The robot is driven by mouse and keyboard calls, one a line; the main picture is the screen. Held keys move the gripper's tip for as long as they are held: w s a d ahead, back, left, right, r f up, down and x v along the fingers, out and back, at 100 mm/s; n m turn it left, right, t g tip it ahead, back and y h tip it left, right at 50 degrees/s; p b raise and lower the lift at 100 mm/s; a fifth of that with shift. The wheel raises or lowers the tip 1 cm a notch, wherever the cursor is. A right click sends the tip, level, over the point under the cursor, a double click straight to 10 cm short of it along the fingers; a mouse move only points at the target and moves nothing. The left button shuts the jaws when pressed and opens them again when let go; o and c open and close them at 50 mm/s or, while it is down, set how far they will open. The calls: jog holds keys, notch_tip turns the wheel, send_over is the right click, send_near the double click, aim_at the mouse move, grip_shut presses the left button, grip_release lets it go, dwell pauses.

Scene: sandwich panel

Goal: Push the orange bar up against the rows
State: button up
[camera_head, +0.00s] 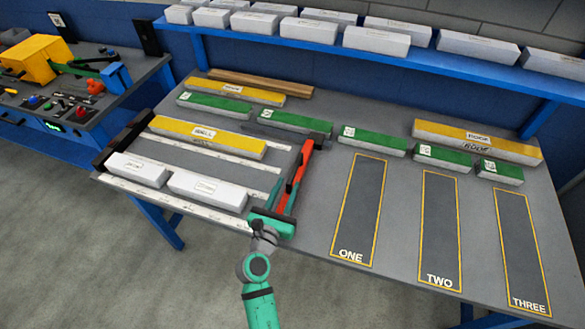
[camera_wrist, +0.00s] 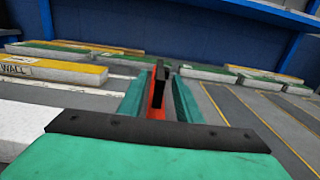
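The orange bar (camera_head: 297,180) lies lengthwise to the right of the rows, with dark parts along it. It also shows in the wrist view (camera_wrist: 157,133) with a black upright piece (camera_wrist: 158,88) on it. My gripper (camera_wrist: 160,85) is over the bar, one teal finger on each side; whether the fingers touch it is unclear. In the head view my gripper (camera_head: 275,220) hides the bar's near end. The rows at left hold two white blocks (camera_head: 207,188) in front, a bare grey middle lane (camera_head: 205,163), and a yellow-topped WALL block (camera_head: 207,137) behind. A gap separates the white blocks from the bar.
Several green-topped blocks (camera_head: 372,141) and a yellow-topped EDGE block (camera_head: 477,140) lie behind. Outlined empty areas ONE (camera_head: 358,210), TWO (camera_head: 440,230) and THREE (camera_head: 522,250) are at right. A blue shelf (camera_head: 400,58) holds white blocks. A dark rail (camera_head: 123,140) borders the rows' left end.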

aim_at(295, 168)
jog(key=x, duration=0.8)
jog(key=shift+w+d, duration=0.1)
jog(key=shift+w, duration=0.1)
jog(key=shift+c, duration=0.3)
grip_shut()
